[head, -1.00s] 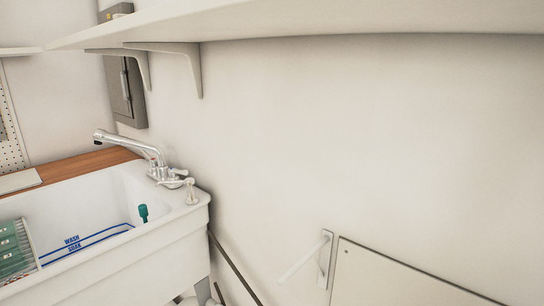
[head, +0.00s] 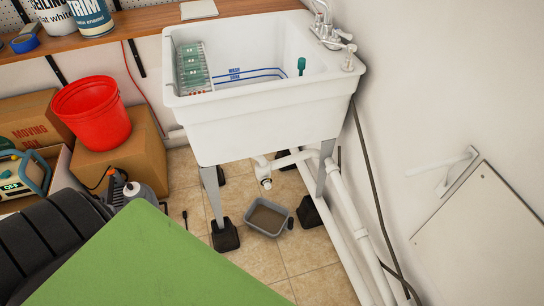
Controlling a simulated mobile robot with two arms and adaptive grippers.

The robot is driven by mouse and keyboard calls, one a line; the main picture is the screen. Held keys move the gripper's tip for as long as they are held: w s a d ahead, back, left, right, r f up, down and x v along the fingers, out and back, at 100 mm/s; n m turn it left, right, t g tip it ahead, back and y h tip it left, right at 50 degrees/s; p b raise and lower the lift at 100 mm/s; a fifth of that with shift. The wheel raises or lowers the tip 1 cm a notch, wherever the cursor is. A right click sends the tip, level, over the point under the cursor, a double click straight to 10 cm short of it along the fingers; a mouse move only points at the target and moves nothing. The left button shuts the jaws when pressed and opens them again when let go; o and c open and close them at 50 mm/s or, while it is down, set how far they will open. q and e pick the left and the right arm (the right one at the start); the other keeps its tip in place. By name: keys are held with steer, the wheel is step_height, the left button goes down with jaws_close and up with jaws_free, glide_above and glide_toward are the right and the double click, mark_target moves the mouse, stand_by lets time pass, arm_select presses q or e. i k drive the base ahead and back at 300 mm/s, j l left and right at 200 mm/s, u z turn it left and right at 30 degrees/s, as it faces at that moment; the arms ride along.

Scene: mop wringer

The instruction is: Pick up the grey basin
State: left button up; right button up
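The grey basin (head: 251,206) is a small rectangular tub on the tiled floor, under the front of the white utility sink (head: 262,127). It sits between the sink's front legs, below the white drain pipe. Its inside looks brownish, but I cannot tell what is in it. Its rim is open to view from above. Neither of my grippers is in the head view.
A green flat surface (head: 150,263) fills the near foreground. A red bucket (head: 91,113) stands on cardboard boxes (head: 128,160) at left. White pipes (head: 348,215) run along the right wall. Bare floor tiles (head: 305,250) lie in front of the basin.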

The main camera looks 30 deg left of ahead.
mark_target(267, 216)
steer(key=u, duration=1.1)
